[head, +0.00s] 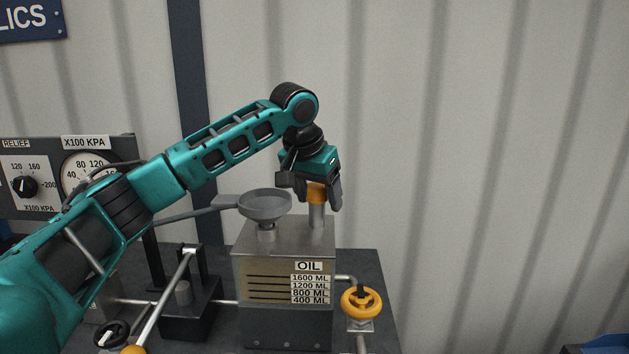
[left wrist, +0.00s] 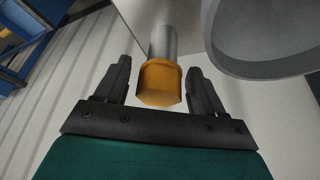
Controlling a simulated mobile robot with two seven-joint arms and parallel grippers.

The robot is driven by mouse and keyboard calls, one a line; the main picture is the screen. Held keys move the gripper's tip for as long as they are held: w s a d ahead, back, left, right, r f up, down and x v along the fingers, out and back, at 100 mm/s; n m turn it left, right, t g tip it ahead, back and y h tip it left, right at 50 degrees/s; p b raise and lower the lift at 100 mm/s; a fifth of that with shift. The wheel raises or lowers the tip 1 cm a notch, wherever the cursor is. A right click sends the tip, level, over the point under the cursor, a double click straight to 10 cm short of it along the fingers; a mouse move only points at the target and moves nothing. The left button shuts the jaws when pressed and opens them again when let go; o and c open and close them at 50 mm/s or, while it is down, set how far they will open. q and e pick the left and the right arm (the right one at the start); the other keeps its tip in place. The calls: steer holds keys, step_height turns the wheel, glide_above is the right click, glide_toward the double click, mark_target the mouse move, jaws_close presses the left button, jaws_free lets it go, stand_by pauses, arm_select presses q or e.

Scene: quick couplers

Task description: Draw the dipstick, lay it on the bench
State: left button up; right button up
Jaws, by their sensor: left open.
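The dipstick's yellow cap (head: 316,191) sits on top of a grey tube (head: 317,216) that rises from the oil tank (head: 285,285). The rod below the cap is hidden. My left gripper (head: 318,198) is over the cap, pointing down, with its fingers to either side of it. In the left wrist view the yellow cap (left wrist: 159,85) lies between the two open fingers, with a visible gap on each side. The dark bench (head: 375,270) shows behind and beside the tank. My right gripper is not in view.
A grey funnel (head: 265,205) with a long handle stands on the tank, close left of my gripper. A yellow valve wheel (head: 361,302) is at the tank's right. A black hand pump (head: 190,305) and gauge panel (head: 65,175) are at left.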

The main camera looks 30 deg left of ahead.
arm_select(q)
steer(key=shift+f, duration=0.1)
steer(key=shift+c, duration=0.2)
steer(key=c, duration=1.1)
steer(key=shift+r, duration=3.15)
steer(key=shift+r, duration=2.05)
